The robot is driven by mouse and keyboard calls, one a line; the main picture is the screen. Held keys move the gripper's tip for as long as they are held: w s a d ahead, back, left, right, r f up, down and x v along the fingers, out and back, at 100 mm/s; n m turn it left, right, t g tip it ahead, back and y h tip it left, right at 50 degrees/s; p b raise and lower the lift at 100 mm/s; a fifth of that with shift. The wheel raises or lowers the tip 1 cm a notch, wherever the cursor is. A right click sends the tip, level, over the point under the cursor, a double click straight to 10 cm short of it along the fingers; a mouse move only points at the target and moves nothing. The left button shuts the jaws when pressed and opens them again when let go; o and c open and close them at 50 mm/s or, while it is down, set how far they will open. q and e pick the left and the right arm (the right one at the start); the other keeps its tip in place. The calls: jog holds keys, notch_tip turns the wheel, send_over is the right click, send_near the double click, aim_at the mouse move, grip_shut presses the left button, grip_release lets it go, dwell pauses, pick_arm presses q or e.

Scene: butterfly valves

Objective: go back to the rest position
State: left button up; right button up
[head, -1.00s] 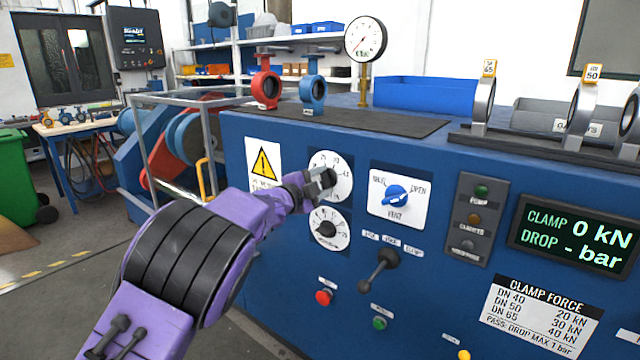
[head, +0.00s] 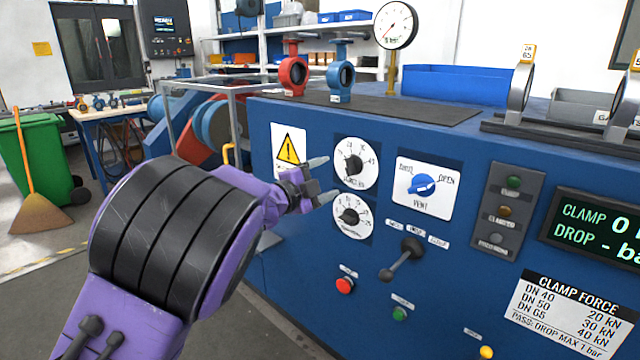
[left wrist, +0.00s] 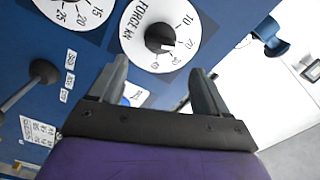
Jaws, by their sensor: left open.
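My left gripper (head: 325,179) is open and empty, in front of the blue control panel, just left of two white dials. In the left wrist view its two fingers (left wrist: 157,92) stand apart with nothing between them. The upper dial (head: 356,163) and the lower dial (head: 351,216) each have a black knob; a dial marked FORCE kN (left wrist: 160,38) shows ahead of the fingers in the left wrist view. My right gripper is in no view.
The panel also carries a blue valve knob (head: 421,186), a black lever (head: 402,259), a red button (head: 345,286) and a green button (head: 400,314). A red valve (head: 293,75) and a blue valve (head: 340,78) stand on top. A green bin (head: 35,155) and broom (head: 38,208) are at left.

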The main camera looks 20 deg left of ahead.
pick_arm(q)
jog(key=shift+v, duration=0.95)
